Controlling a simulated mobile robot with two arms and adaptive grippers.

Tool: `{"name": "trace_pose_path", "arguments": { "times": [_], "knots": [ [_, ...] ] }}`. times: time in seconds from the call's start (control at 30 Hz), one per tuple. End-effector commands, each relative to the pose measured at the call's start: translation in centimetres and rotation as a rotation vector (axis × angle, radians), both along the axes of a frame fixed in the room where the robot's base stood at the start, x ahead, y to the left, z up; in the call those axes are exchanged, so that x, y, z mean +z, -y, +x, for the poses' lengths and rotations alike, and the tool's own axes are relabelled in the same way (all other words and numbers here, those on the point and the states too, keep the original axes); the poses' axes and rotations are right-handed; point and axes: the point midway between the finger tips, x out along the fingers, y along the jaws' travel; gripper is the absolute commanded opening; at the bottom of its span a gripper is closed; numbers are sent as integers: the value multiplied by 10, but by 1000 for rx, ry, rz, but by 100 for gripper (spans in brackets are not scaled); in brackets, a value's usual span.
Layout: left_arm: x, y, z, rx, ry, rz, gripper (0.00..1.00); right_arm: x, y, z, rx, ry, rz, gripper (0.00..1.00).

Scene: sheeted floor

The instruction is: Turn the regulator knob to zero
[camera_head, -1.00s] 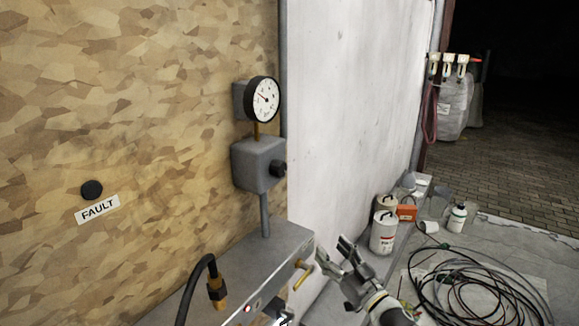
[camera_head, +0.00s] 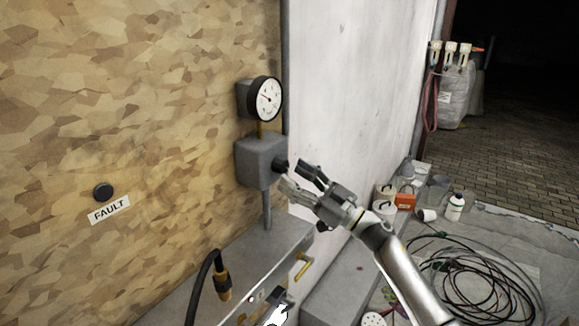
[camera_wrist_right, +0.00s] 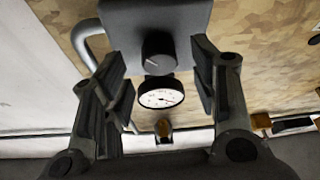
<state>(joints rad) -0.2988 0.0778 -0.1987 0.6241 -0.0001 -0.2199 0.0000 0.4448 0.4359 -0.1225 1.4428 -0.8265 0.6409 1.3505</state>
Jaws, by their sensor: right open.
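The regulator is a grey box (camera_head: 258,162) on the wooden wall, with a dark round knob (camera_head: 281,165) on its right side. A round white gauge (camera_head: 266,99) with a black rim stands above it on a brass stem; its needle points to the upper left. My right gripper (camera_head: 298,177) is open just right of the knob, with its fingers pointing toward it. In the right wrist view the knob (camera_wrist_right: 158,52) shows between the two spread fingers, apart from both, with the gauge (camera_wrist_right: 160,92) below it.
A metal cabinet (camera_head: 262,262) with a brass handle (camera_head: 302,266) and a black hose (camera_head: 205,285) lies below. A black button (camera_head: 103,192) and FAULT label (camera_head: 109,209) are at left.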

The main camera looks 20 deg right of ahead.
Motion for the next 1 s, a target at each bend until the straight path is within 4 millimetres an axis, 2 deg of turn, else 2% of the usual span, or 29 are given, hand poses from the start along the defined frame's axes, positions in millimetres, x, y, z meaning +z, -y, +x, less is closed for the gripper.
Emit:
{"name": "trace_pose_path", "arguments": {
  "times": [0.03,0.2,0.53,0.87,1.0],
  "knots": [
    [4,0,0,0,0,0,40,6,-4,5,-1,1,4,54],
    [7,0,0,-2,0,-1,40,9,-13,15,-1,0,2,54],
    [7,0,-2,-3,-4,0,40,8,-14,17,-2,0,1,53],
    [7,-1,-3,-3,-6,2,40,9,-14,17,-2,0,1,11],
    [6,-1,-3,-3,-6,3,40,8,-14,17,-2,2,-2,9]
  ]
}}
